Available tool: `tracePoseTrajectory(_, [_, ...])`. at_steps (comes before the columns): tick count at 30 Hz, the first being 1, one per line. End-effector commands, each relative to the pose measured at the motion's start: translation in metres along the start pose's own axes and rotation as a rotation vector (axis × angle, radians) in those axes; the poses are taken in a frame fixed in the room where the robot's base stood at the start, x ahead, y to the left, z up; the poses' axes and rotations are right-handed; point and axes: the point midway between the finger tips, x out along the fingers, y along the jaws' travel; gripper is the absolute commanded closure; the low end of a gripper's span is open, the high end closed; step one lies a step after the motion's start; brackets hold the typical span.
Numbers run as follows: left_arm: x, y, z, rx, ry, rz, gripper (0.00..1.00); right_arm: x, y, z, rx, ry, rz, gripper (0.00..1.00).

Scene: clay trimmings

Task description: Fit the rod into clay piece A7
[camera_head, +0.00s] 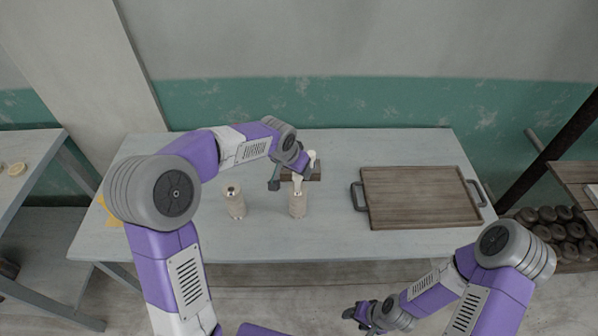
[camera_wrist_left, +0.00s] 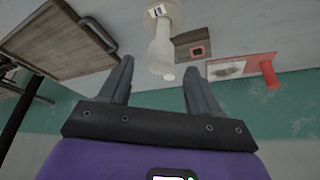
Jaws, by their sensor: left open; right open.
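Two pale, upright clay cylinders stand on the table, a left one (camera_head: 234,204) and a middle one (camera_head: 298,205). The middle one shows at the top of the left wrist view (camera_wrist_left: 170,10) with a small label, too small to read. A whitish rod (camera_wrist_left: 160,50) with a rounded free end stands out of its top; how deep it sits is hidden. My left gripper (camera_head: 288,184) is open behind and above this cylinder. In the wrist view its fingers (camera_wrist_left: 155,80) are apart on either side of the rod's free end, not visibly touching it. My right gripper (camera_head: 360,314) is open, low in front of the table.
A dark wooden block (camera_wrist_left: 190,42) with a red-rimmed socket stands behind the middle cylinder. A wooden tray (camera_head: 420,195) with handles fills the table's right side. The front middle of the table (camera_head: 300,240) is clear.

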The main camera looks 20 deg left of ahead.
Motion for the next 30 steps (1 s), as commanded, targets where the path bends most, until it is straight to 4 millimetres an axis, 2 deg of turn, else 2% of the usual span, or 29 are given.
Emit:
tracePoseTrajectory(1, [-0.014, 0.0, -0.001, 0.001, 0.004, -0.001, 0.37, -0.002, -0.001, 0.0, 0.0, 0.0, 0.0, 0.47])
tracePoseTrajectory(6, [-0.047, 0.001, -0.001, 0.002, 0.002, 0.0, 0.37, -0.006, -0.002, 0.0, 0.0, 0.0, 0.0, 0.47])
tracePoseTrajectory(12, [-0.067, 0.001, 0.0, 0.001, 0.0, 0.001, 0.37, -0.007, -0.003, 0.0, 0.0, 0.0, 0.0, 0.47])
tracePoseTrajectory(30, [-0.07, 0.001, 0.0, 0.001, -0.001, 0.001, 0.37, -0.007, -0.003, 0.0, 0.0, 0.0, 0.0, 0.47])
